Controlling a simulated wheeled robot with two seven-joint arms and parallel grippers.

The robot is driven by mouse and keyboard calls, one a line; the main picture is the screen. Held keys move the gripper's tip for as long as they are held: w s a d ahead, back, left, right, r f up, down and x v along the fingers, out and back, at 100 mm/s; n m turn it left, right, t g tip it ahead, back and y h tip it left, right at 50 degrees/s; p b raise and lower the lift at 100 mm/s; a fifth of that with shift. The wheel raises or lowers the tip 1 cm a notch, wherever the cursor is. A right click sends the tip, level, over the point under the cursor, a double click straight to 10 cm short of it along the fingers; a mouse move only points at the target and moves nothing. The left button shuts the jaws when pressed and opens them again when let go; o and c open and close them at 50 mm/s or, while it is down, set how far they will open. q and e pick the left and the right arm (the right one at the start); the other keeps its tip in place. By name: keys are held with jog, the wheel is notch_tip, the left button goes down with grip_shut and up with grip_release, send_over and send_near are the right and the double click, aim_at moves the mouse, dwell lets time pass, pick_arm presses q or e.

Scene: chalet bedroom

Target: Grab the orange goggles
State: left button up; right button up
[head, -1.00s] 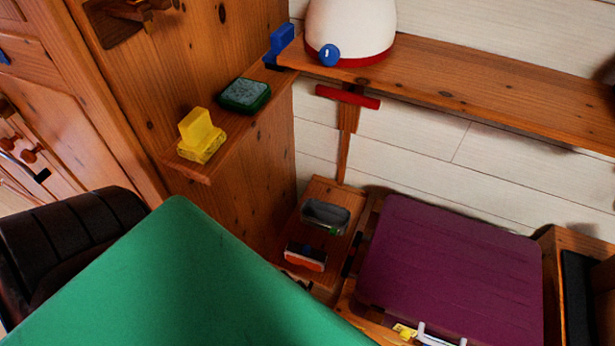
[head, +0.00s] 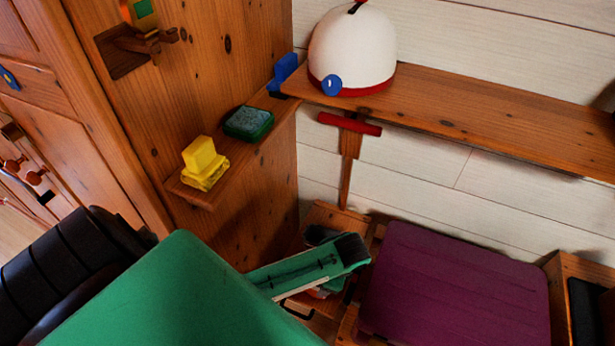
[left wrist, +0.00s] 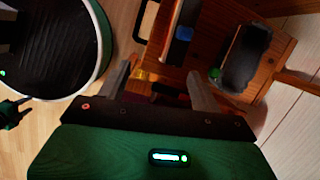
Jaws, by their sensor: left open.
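The orange goggles (head: 320,292) are mostly hidden in the head view. Only a small orange-red and pale part shows below my left forearm, on the low wooden shelf between the wood panel and the purple cushion. My left gripper (left wrist: 162,68) is open and empty in the left wrist view, with its two grey fingers apart. In the head view its green arm and black wrist reach over the low shelf and hide the fingertips. I cannot pick out the orange goggles for sure in the left wrist view. My right gripper is not in view.
A dark pair of goggles (left wrist: 245,57) lies on the wood close by; a blue object (left wrist: 183,33) is near it. The purple cushion (head: 455,290) is to the right.

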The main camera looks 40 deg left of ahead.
pick_arm(q)
jog(key=shift+m+g+y, duration=0.3)
jog(key=shift+m+y, duration=0.3)
jog(key=shift+m, duration=0.1)
jog(key=a+f, duration=0.2)
jog(key=f, duration=0.2)
jog(key=w+a+f, duration=0.1)
jog(key=a+f, duration=0.2)
jog(key=f, duration=0.1)
jog(key=a+f, duration=0.2)
jog(key=f, duration=0.3)
jog(key=shift+w+a+f, duration=0.1)
jog(key=shift+w+a, duration=0.1)
jog(key=shift+a, duration=0.1)
jog(key=shift+c, duration=0.4)
jog(key=c, duration=1.1)
